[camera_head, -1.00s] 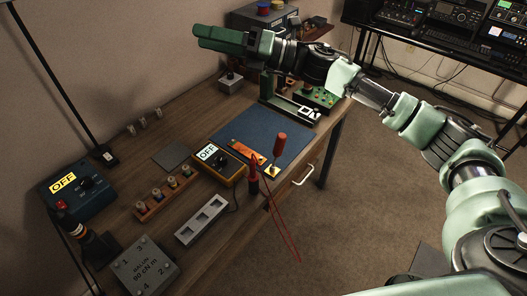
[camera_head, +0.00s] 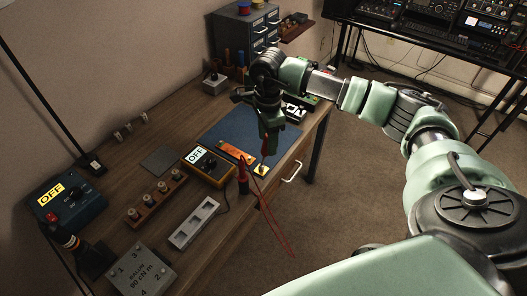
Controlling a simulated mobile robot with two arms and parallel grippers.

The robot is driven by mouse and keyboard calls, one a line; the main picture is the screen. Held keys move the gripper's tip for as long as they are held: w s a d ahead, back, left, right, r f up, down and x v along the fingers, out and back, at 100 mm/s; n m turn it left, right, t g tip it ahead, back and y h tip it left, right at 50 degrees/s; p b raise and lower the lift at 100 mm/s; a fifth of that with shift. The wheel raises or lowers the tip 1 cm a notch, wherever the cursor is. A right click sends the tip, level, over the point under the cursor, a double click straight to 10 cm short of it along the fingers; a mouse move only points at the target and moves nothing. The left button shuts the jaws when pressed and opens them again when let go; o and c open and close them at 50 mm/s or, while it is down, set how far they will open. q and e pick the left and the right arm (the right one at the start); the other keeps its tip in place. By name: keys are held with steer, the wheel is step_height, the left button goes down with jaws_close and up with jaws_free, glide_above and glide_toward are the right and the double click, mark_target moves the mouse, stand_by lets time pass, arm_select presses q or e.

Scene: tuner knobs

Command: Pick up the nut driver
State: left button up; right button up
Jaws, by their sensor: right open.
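My left gripper is not in view.
Left of the mat's front are an orange box marked OFF (camera_head: 208,166), a wooden knob rack (camera_head: 157,198), a grey slotted tray (camera_head: 194,222) and a red-and-black probe (camera_head: 243,181) with red leads. A drawer cabinet (camera_head: 246,28) stands behind.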

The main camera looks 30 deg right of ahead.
mark_target(265, 154)
step_height(265, 154, down, 5)
steer(key=shift+r+p, duration=0.2)
steer(key=shift+p, duration=0.85)
steer(key=shift+f, duration=0.4)
jaws_close()
steer(key=shift+w, duration=0.1)
steer(key=shift+r, duration=0.1)
